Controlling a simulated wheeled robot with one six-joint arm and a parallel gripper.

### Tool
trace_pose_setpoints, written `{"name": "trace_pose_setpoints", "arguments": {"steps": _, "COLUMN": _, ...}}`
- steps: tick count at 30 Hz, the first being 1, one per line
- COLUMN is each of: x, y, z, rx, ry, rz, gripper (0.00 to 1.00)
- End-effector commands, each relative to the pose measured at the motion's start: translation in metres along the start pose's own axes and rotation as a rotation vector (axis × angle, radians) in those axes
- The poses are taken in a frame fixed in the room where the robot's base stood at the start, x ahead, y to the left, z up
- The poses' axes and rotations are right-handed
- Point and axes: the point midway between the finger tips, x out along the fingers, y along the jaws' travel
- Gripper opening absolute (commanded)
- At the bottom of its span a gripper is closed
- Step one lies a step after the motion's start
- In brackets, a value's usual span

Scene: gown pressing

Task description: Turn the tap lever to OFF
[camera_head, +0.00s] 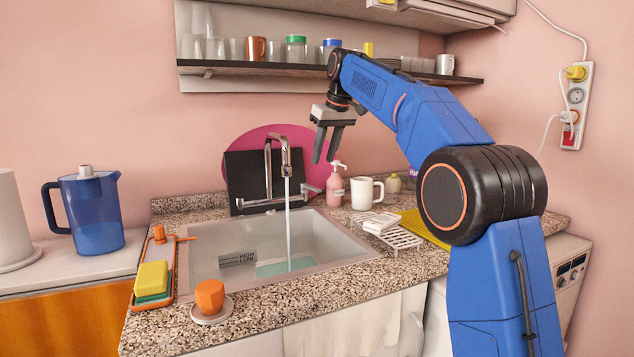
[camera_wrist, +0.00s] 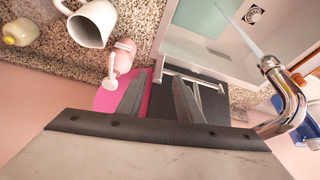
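The chrome tap (camera_head: 276,142) stands at the back of the sink (camera_head: 335,240), and a stream of water (camera_head: 288,225) runs from its spout. A thin chrome lever (camera_head: 312,188) sticks out low on the tap's right side. In the wrist view the spout (camera_wrist: 290,98) is at the right, and a chrome bar (camera_wrist: 200,80) of the tap lies beyond the fingers. My gripper (camera_head: 325,155) hangs above and right of the tap, fingers down, open and empty. In the wrist view a gap shows between its fingers (camera_wrist: 159,85). No contact with the lever is visible.
A pink soap bottle (camera_head: 335,188) and a white mug (camera_head: 366,192) stand right of the lever. A dark board (camera_head: 242,172) and a magenta disc (camera_head: 238,146) are behind the tap. The shelf (camera_head: 250,68) with cups runs above. Free air lies over the basin.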

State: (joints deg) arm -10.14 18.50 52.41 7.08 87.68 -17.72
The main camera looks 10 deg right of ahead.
Motion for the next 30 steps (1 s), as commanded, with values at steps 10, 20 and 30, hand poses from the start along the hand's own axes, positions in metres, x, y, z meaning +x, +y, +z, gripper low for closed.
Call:
{"name": "trace_pose_setpoints", "arguments": {"steps": 10, "x": 0.062, "y": 0.000, "z": 0.001, "rx": -0.001, "ry": -0.003, "rz": -0.001, "gripper": 0.33}}
{"name": "trace_pose_setpoints", "arguments": {"steps": 20, "x": 0.096, "y": 0.000, "z": 0.000, "rx": -0.001, "ry": -0.001, "rz": 0.000, "gripper": 0.33}}
{"name": "trace_pose_setpoints", "arguments": {"steps": 30, "x": 0.099, "y": 0.000, "z": 0.000, "rx": -0.001, "ry": 0.000, "rz": 0.000, "gripper": 0.33}}
